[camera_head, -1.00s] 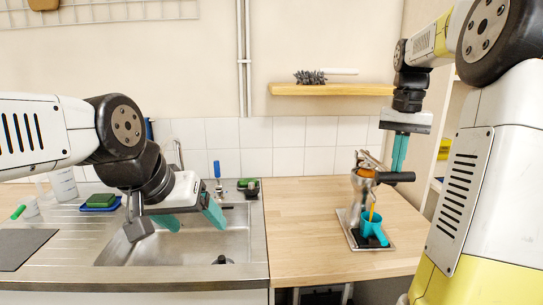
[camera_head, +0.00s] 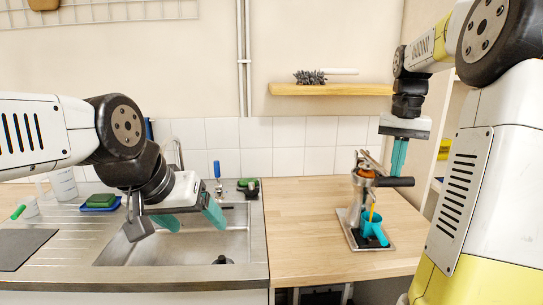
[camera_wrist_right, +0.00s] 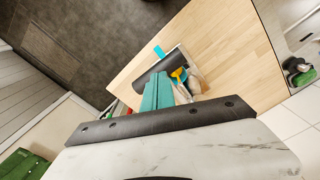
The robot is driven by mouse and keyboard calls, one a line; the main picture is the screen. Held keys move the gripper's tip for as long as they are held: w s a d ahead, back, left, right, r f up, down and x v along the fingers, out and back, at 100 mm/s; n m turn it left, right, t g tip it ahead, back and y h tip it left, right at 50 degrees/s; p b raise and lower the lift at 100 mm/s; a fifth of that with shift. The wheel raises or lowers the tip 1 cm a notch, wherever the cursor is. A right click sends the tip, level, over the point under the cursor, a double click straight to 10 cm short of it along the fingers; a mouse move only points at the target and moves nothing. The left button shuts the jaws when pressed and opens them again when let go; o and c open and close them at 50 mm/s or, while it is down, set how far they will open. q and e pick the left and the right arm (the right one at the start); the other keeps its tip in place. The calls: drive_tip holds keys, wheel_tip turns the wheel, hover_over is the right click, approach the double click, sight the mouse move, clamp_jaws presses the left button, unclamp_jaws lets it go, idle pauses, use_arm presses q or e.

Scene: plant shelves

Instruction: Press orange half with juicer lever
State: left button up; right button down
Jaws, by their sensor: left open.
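The metal juicer (camera_head: 357,197) stands on the wooden counter at the right. Its black lever handle (camera_head: 397,182) points right, nearly level. Some orange (camera_head: 366,173) shows at the press head, mostly hidden by metal. A teal cup (camera_head: 373,227) stands under the head, with an orange strip above its rim. My right gripper (camera_head: 399,172) points down, its teal fingers together and their tips at the lever handle. In the right wrist view the handle (camera_wrist_right: 158,68) lies just beyond the fingertips (camera_wrist_right: 158,80). My left gripper (camera_head: 188,224) is open over the sink, far from the juicer.
The sink (camera_head: 240,245) and drainboard with a sponge (camera_head: 101,200) are at the left. A wooden shelf (camera_head: 330,90) hangs on the wall above the juicer. The counter (camera_head: 300,225) left of the juicer is clear. A grey block (camera_head: 139,231) hangs below my left wrist, unclear what.

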drive_tip(key=shift+r, duration=2)
drive_tip(key=shift+r, duration=0.1)
drive_tip(key=shift+r, duration=2.9)
drive_tip(key=s+a+f+n+t, duration=0.3)
drive_tip(key=s+a+f, duration=0.1)
drive_tip(key=s+a, duration=0.45)
drive_tip(key=s+a+f+n+t+y, duration=0.2)
drive_tip(key=s+a+f+t, duration=0.1)
drive_tip(key=s+a+f, duration=0.5)
drive_tip(key=shift+s+a+f+n, duration=0.15)
drive_tip(key=shift+s+f+n, duration=0.15)
drive_tip(key=shift+s+f, duration=0.4)
